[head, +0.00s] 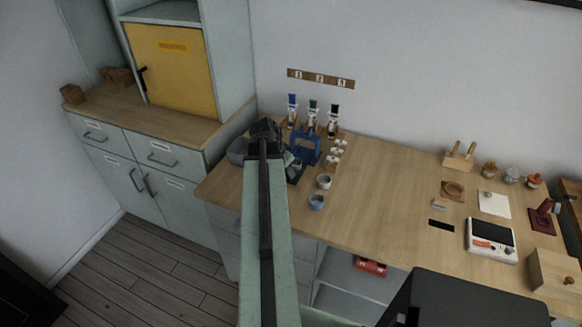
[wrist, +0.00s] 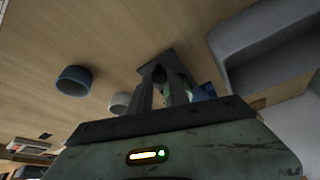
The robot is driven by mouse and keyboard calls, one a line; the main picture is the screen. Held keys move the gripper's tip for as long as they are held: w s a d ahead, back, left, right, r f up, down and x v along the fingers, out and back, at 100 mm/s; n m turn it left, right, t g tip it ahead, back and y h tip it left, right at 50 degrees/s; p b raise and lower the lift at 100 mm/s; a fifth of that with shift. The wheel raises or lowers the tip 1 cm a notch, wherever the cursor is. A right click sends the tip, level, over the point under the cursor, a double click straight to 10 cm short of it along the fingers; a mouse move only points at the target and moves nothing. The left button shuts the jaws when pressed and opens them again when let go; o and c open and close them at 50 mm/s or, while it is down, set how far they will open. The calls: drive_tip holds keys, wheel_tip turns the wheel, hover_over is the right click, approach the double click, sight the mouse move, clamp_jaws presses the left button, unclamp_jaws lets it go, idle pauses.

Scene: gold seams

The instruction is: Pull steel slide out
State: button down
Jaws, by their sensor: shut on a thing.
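In the wrist view my gripper (wrist: 165,84) is shut on a small dark knob (wrist: 159,73). The knob is at a dark grey flat plate (wrist: 172,58) that looks like the steel slide, lying low over the wooden bench. How the knob joins the plate is partly hidden by the fingers. In the head view my arm covers the gripper. A blue frame (head: 305,147) stands on the bench just right of the arm's end, with a dark flat piece (head: 296,176) in front of it.
A white cup (head: 324,181) and a blue cup (head: 316,202) stand close on the right. A grey bin (wrist: 265,45) is near the gripper. Three coloured-top bottles (head: 313,116) stand behind the frame. The bench middle (head: 385,190) is clear.

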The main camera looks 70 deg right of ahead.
drive_tip(key=shift+w+d, duration=0.1)
drive_tip(key=c, duration=1.2)
unclamp_jaws()
drive_tip(key=shift+c, duration=0.2)
drive_tip(key=p+v, duration=0.7)
drive_tip(key=shift+r, duration=0.35)
